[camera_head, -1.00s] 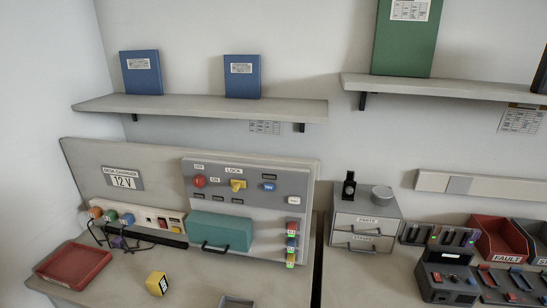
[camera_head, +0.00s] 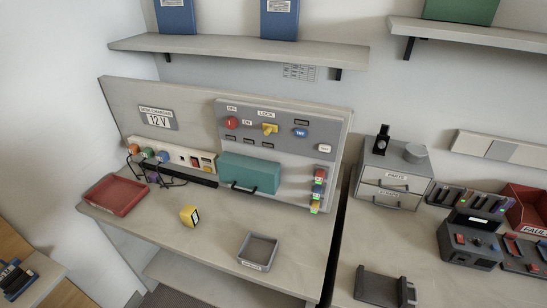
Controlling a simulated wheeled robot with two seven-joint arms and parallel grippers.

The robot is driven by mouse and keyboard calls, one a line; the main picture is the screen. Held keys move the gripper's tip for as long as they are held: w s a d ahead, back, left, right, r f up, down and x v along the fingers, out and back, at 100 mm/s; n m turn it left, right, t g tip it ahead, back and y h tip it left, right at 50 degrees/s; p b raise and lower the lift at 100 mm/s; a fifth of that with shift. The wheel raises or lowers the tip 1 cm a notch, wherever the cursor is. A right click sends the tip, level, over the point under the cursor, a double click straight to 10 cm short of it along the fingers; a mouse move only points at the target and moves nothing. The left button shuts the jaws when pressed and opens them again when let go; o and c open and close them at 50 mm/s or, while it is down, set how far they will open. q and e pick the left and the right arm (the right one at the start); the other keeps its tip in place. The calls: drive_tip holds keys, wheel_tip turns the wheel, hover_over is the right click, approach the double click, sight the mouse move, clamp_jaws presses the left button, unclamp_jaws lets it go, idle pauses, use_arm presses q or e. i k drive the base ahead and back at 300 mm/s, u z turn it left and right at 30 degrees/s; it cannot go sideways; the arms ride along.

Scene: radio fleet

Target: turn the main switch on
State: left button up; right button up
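A grey control panel (camera_head: 285,175) stands upright at the back of the left bench. A round red knob (camera_head: 232,122) sits at its upper left, with an OFF label (camera_head: 231,108) above it and an ON label (camera_head: 247,121) to its right. Which way the knob points is too small to tell. A yellow handle (camera_head: 269,129) sits under a LOCK label (camera_head: 266,114). A blue knob (camera_head: 301,132) is to its right. No label reading "main switch" can be read. Neither of my grippers is in view.
A teal box with a black handle (camera_head: 248,174) is below the knobs. A red tray (camera_head: 115,195), a yellow block (camera_head: 189,215) and a grey tray (camera_head: 258,251) are on the bench. A drawer unit (camera_head: 392,180) stands right. The bench's front middle is clear.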

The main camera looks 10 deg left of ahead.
sight(231, 122)
drive_tip(key=u, duration=0.75)
